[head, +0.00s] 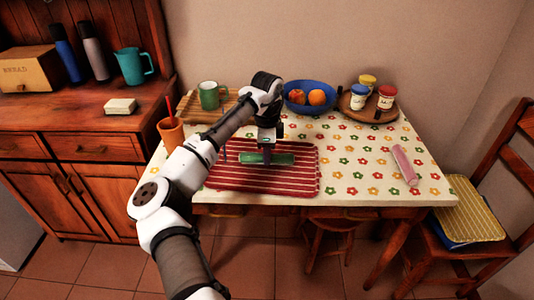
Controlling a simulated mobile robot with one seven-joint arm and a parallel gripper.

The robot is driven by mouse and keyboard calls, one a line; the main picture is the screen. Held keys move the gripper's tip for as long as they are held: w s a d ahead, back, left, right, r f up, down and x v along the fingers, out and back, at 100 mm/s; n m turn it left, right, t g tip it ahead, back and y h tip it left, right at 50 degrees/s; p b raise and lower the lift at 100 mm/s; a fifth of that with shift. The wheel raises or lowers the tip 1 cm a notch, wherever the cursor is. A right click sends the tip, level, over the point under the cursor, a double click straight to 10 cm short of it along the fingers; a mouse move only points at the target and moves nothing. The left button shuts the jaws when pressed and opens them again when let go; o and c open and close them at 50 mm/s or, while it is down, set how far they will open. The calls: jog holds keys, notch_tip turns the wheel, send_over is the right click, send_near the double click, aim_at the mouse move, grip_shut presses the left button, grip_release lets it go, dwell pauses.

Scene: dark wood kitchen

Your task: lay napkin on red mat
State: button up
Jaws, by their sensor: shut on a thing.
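The red mat (300,182) with white stripes lies on the flowered tablecloth at the front left of the table. My gripper (267,150) points down over the mat's upper part and is shut on a green rolled napkin (284,159). The napkin lies crosswise, roughly level, over the mat. I cannot tell whether it touches the mat or hangs just above it. The gripper hides the napkin's middle, and my arm covers the mat's left edge. A pink rolled napkin (404,165) lies apart on the cloth at the right.
A terracotta pot (172,133) stands at the table's left edge. A wooden tray (190,108) with a green mug (209,95), a blue fruit bowl (309,109) and a round board with jars (369,117) line the back.

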jog(key=shift+f, duration=0.35)
jog(key=o, duration=0.9)
jog(key=shift+f, duration=0.1)
jog(key=shift+o, duration=0.2)
notch_tip(320, 180, up, 12)
